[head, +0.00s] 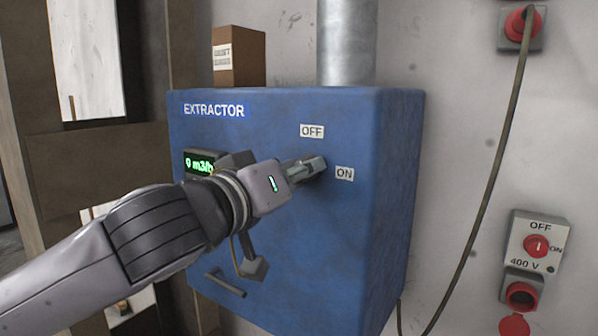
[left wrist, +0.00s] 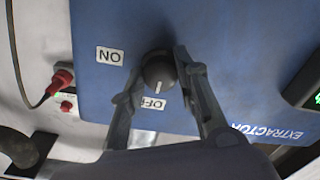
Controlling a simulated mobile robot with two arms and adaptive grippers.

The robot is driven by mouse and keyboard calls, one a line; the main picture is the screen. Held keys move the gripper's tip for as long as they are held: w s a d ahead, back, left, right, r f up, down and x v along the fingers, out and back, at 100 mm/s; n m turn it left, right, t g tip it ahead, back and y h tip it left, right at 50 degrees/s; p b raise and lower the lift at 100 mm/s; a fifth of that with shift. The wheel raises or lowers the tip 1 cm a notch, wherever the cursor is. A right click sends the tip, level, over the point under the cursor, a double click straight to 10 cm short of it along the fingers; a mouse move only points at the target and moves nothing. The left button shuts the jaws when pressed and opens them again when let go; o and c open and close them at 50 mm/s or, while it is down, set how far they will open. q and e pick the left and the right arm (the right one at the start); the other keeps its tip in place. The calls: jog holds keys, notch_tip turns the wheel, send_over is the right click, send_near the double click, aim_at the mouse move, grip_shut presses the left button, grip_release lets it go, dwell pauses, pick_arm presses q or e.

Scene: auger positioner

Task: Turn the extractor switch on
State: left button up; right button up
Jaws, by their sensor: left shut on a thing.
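The blue extractor box (head: 370,240) is on the wall, with an OFF label (head: 312,131) and an ON label (head: 345,173) on its front. My left gripper (head: 312,168) reaches the box between these labels. In the left wrist view, the dark round switch knob (left wrist: 158,70) sits between the two fingers of my left gripper (left wrist: 160,78), which is shut on it. The knob's white mark points toward the OFF label (left wrist: 153,104); the ON label (left wrist: 110,56) is to the left. In the head view the gripper mostly hides the knob.
A green-lit display (head: 199,162) on the box is partly covered by my arm. A handle (head: 225,283) sticks out low on the box. A cardboard box (head: 238,57) and a metal pipe (head: 346,45) are on top. A 400 V switch (head: 537,246) and a hanging cable (head: 490,180) are at right.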

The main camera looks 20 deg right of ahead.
pick_arm(q)
jog(key=shift+m, duration=0.4)
jog(key=shift+c, duration=0.3)
jog(key=shift+a+r+m+h+p, duration=0.15)
jog(key=shift+m+p, duration=0.85)
jog(key=shift+m, duration=1.9)
jog(key=shift+d+f+m+h+p, duration=0.1)
jog(key=shift+m+p, duration=0.85)
jog(key=shift+m, duration=1.95)
jog(key=shift+a+r+m+h+p, duration=0.15)
jog(key=shift+m+p, duration=0.85)
jog(key=shift+m, duration=1.9)
jog(key=shift+d, duration=0.1)
grip_shut()
jog(key=o, duration=0.7)
grip_release()
jog(key=o, duration=0.4)
jog(key=shift+w+d+f, duration=0.1)
jog(key=shift+d+f, duration=0.05)
jog(key=shift+f, duration=0.05)
jog(key=shift+o, duration=0.2)
